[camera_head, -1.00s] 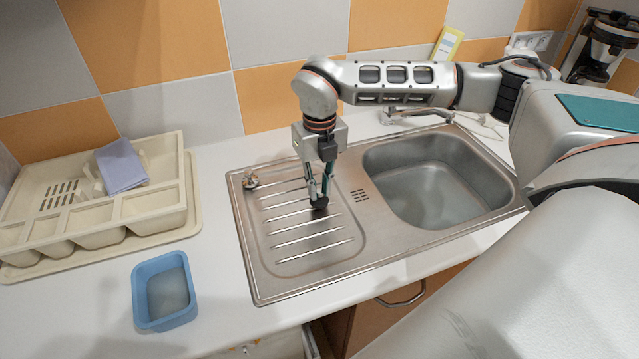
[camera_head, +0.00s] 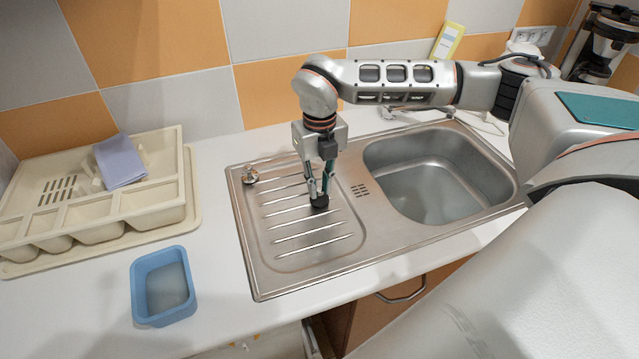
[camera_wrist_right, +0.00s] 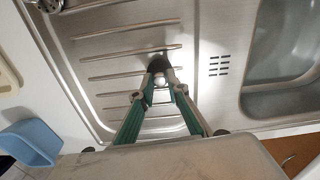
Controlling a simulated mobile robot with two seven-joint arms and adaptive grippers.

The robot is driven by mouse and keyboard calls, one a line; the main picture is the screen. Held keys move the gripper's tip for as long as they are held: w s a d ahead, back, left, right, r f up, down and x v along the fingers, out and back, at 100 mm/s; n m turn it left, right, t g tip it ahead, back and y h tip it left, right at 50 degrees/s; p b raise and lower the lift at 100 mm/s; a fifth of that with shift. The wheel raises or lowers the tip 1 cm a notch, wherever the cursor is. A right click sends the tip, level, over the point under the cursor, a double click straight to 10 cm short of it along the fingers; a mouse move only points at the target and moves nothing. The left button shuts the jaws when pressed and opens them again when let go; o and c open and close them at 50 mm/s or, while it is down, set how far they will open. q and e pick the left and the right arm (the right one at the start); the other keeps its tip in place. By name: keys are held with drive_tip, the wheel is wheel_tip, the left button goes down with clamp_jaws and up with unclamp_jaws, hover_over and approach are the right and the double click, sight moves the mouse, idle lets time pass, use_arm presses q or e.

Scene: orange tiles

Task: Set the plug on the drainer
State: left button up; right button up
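The plug (camera_head: 320,201) is a small dark round piece, low over the ridged drainer (camera_head: 290,256) on the left side of the steel sink unit. My right gripper (camera_head: 320,188) points down with its fingers closed in on the plug. In the right wrist view the plug (camera_wrist_right: 157,64) sits between the fingertips (camera_wrist_right: 160,84), partly hidden by them. It is at or just above the ridges; I cannot tell whether it touches them. My left gripper is not in view.
The sink basin (camera_head: 432,190) is right of the drainer. A metal knob (camera_head: 249,175) stands at the drainer's back left corner. A blue tub (camera_head: 143,292) and a cream cutlery tray (camera_head: 165,218) with a lilac cloth (camera_head: 120,162) are on the white counter at left.

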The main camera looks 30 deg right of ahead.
sight(320, 189)
drive_tip(key=o, duration=0.4)
wheel_tip(320, 189, up, 12)
idle(0.5)
